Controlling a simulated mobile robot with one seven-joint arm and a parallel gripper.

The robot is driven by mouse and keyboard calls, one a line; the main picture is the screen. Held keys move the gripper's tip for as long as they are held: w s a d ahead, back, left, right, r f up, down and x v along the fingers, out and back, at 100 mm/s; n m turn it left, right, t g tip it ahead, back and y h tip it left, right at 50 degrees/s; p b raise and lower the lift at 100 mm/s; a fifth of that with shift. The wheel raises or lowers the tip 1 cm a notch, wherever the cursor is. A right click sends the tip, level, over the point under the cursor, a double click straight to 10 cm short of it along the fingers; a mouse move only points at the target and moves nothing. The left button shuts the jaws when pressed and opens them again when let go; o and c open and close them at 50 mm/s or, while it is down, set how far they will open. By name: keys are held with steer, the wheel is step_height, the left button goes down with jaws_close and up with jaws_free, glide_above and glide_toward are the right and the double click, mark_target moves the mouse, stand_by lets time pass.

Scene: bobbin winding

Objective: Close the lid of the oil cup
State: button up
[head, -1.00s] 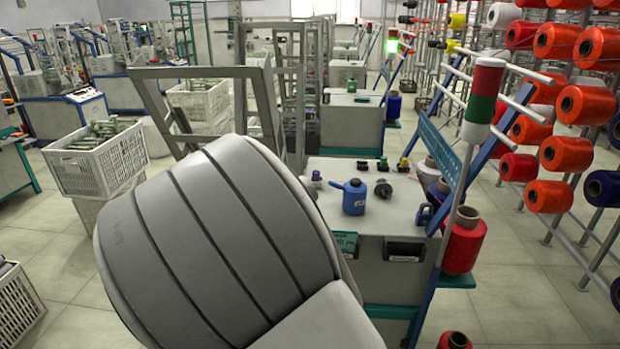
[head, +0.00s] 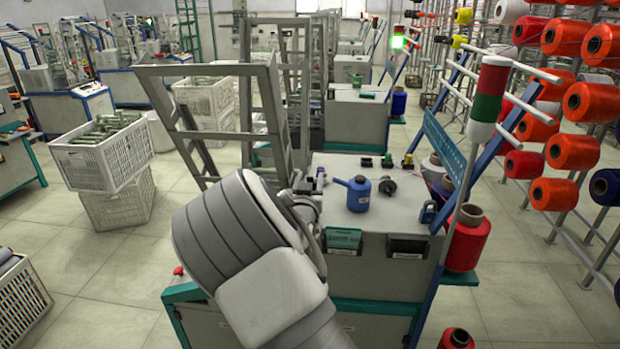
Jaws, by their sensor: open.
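A small blue vessel (head: 358,195) stands upright on the grey machine top in the head view; it looks like the oil cup. A blue piece sticks out from its upper left; I cannot tell whether this is the lid or a spout. My gripper (head: 308,207) is at the left edge of the machine top, left of the blue vessel and apart from it. It is open, small in view and partly hidden by my pale arm. I see nothing held in it.
A dark round part (head: 387,186) sits just right of the blue vessel, and a small purple-topped part (head: 320,173) behind my gripper. A red-green-white signal post (head: 490,95) and a red yarn cone (head: 467,240) stand to the right.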

steer(key=shift+w, duration=0.25)
jaws_close()
stand_by(1.4)
